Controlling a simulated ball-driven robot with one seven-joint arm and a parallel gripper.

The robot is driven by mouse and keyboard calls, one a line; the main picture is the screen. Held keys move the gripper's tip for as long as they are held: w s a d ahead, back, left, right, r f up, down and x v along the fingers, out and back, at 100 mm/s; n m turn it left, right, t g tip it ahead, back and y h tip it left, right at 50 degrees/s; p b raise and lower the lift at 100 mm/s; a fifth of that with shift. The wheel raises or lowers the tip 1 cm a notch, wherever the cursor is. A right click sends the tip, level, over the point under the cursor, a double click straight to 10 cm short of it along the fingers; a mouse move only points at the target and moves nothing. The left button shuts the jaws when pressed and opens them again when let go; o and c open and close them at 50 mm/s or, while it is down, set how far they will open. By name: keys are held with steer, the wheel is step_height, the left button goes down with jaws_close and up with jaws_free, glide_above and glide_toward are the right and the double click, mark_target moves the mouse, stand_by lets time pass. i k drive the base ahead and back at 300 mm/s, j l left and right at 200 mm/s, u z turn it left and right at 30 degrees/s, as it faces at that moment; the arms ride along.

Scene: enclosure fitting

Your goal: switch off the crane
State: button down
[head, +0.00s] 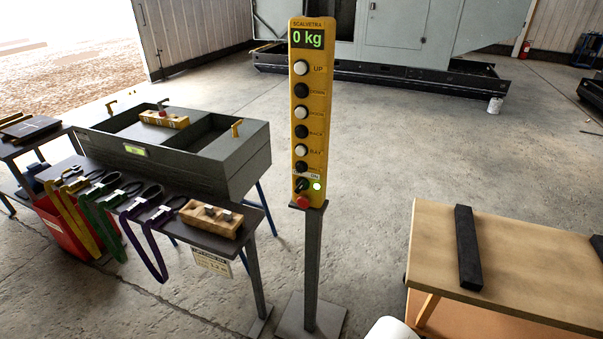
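The crane's yellow control panel (310,110) stands upright on a grey post (313,265) in the middle of the head view. Its display (307,39) reads "0 kg" in green. Below it runs a column of black and white round buttons, the top one labelled UP. Near the bottom is a black rotary switch (302,185) beside a label that seems to read ON. A lit white-green lamp (317,186) is right of the switch. A red button (303,201) sits at the panel's lower end. My gripper is not in view.
Left of the post, a table holds a grey open box (200,160), coloured slings (100,215) and a wooden block (211,218). At right is a wooden table (540,270) with a black bar (467,248). Concrete floor between post and right table is clear.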

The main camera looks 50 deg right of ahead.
mark_target(303, 183)
steer(key=u, duration=0.5)
steer(key=i, duration=4.8)
steer(key=z, duration=3.6)
